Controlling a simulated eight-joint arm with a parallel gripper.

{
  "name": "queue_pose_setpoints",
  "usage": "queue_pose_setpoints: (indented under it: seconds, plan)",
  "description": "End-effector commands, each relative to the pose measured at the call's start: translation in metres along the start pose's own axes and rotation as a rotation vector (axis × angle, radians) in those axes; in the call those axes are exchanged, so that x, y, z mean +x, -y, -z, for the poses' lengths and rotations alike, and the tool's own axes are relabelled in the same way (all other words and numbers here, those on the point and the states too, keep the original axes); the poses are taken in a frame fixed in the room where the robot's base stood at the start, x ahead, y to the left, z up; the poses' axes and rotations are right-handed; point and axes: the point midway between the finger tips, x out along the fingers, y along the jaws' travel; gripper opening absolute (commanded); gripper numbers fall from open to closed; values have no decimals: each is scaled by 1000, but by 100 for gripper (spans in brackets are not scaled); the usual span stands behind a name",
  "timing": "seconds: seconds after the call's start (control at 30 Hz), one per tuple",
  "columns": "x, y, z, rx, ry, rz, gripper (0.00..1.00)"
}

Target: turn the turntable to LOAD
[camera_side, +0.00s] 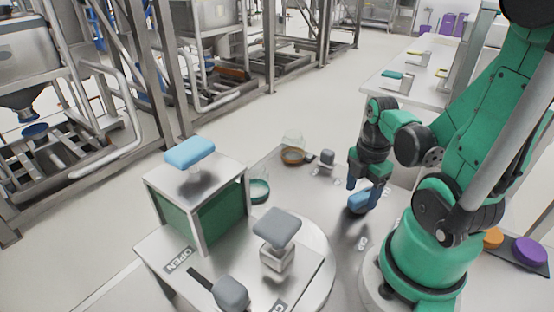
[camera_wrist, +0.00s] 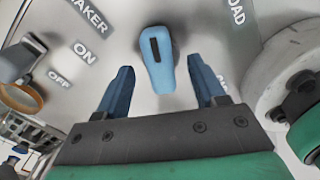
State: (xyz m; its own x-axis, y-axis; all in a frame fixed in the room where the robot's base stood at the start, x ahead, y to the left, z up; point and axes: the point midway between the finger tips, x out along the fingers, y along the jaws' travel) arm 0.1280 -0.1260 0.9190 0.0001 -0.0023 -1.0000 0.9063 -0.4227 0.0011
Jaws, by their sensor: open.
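A blue knob (camera_wrist: 160,72) with a dark stripe along its top stands on the metal panel in the wrist view. Its striped end points toward the top of the picture. A label, partly cut off, reading "OAD" (camera_wrist: 237,12) is to its upper right. In the side view the knob (camera_side: 359,202) is just below my gripper (camera_side: 367,190). My gripper is open, with its blue fingers (camera_wrist: 161,64) on either side of the knob. Gaps show between the fingers and the knob in the wrist view; the height between them is hard to tell.
A grey switch (camera_wrist: 18,62) with ON and OFF labels stands left of the knob. A glass with an amber ring (camera_side: 292,156) is near it. A metal stand with a blue handle (camera_side: 190,152) and a grey handle (camera_side: 277,229) are further left in the side view.

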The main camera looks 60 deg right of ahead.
Motion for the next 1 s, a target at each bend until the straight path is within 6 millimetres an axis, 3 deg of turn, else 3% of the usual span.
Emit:
queue_pose_setpoints:
  seconds: [0.43,0.6,0.67,1.0]
  plan:
    - [4,1,0,0,0,0,63]
    - [4,1,0,0,0,0,15]
    - [4,1,0,0,0,0,0]
    - [4,1,0,29,0,1,0]
